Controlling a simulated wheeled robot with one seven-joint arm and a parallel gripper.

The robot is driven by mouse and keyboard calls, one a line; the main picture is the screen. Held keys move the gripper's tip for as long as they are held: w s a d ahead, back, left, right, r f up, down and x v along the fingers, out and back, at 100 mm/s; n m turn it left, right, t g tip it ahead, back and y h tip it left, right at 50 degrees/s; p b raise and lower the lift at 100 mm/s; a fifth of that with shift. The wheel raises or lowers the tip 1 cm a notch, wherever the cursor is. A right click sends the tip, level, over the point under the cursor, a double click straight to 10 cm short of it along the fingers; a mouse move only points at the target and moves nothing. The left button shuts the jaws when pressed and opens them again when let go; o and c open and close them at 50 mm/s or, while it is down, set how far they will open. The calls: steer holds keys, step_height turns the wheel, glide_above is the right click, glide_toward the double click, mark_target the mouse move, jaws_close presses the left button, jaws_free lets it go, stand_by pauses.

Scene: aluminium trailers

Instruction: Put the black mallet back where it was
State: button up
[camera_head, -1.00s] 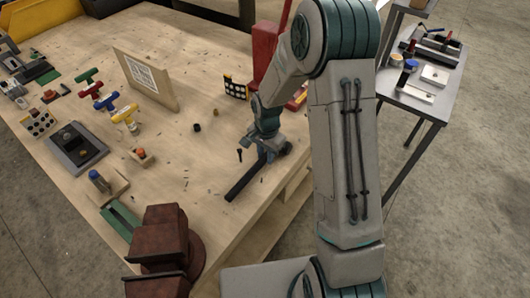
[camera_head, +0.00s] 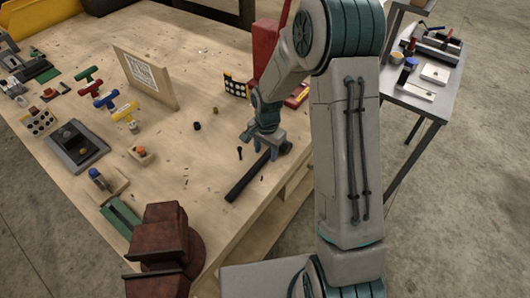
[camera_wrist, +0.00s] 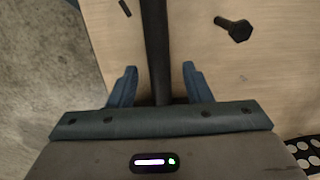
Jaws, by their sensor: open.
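The black mallet lies on the wooden workbench near its right edge. Its long dark handle (camera_head: 247,179) runs diagonally toward the front edge, and its head (camera_head: 286,147) is beside my gripper. My gripper (camera_head: 262,149) is open above the mallet, near the head end. In the wrist view the handle (camera_wrist: 154,35) passes between the two spread fingers of my gripper (camera_wrist: 159,70), with a gap on both sides. The mallet head is hidden in the wrist view.
A dark bolt (camera_wrist: 236,28) lies beside the handle. The workbench (camera_head: 200,165) holds a label board (camera_head: 150,80), T-handled tools (camera_head: 106,101) and a grey tray (camera_head: 77,146). A dark red vise (camera_head: 160,245) stands at the front edge. A metal side table (camera_head: 420,105) is at right.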

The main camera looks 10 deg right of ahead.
step_height(320, 180, up, 11)
steer(key=b, duration=0.2)
steer(key=s+d+r+n+t, duration=0.2)
steer(key=s+r+n, duration=0.2)
steer(key=s, duration=0.7)
steer(key=s+d+r+n+t, duration=0.2)
steer(key=s+r+n, duration=0.3)
steer(key=s, duration=0.5)
steer(key=shift+s+d+r, duration=0.35)
steer(key=shift+d+r, duration=0.5)
steer(key=shift+r, duration=0.45)
